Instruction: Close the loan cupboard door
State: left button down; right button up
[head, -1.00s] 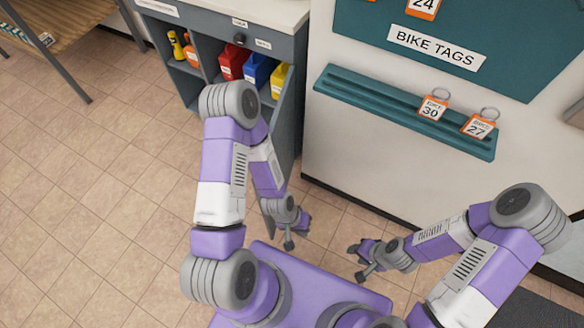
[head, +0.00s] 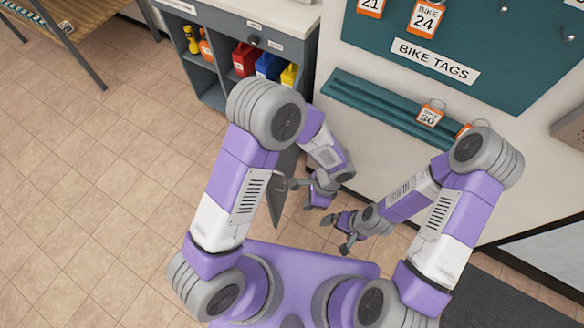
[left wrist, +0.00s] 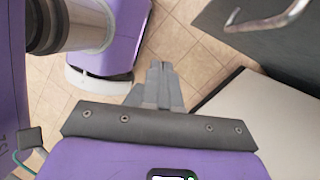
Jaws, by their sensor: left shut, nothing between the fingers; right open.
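The loan cupboard (head: 214,96) is the dark grey unit at the top left in the head view, with open shelves. Its door (head: 279,195) stands swung open towards me, partly hidden behind my left arm. In the left wrist view the grey door panel (left wrist: 281,40) fills the top right, with a metal handle (left wrist: 268,20) on it. My left gripper (head: 309,203) is shut and empty, just right of the door; its fingers (left wrist: 158,82) show apart from the panel and handle in the wrist view. My right gripper (head: 338,232) is open and empty, low and right of the left one.
Coloured containers (head: 264,63) stand on the cupboard shelves. A teal rack (head: 378,103) with bike tags projects from the white wall to the right, below the teal tag board (head: 508,75). Tiled floor (head: 90,190) is clear at left. A dark mat (head: 490,300) lies at lower right.

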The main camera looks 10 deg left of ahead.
pick_arm(q)
jog(key=w+d+r+m+t+y+p, duration=0.25)
jog(key=w+r+m+t+y, duration=0.2)
jog(key=r, duration=0.65)
jog(key=a+r+b+x, duration=0.1)
jog(key=b+x, duration=0.4)
jog(key=x, duration=0.8)
jog(key=shift+w, duration=0.25)
jog(key=shift+a+h, duration=0.15)
jog(key=shift+h, duration=0.1)
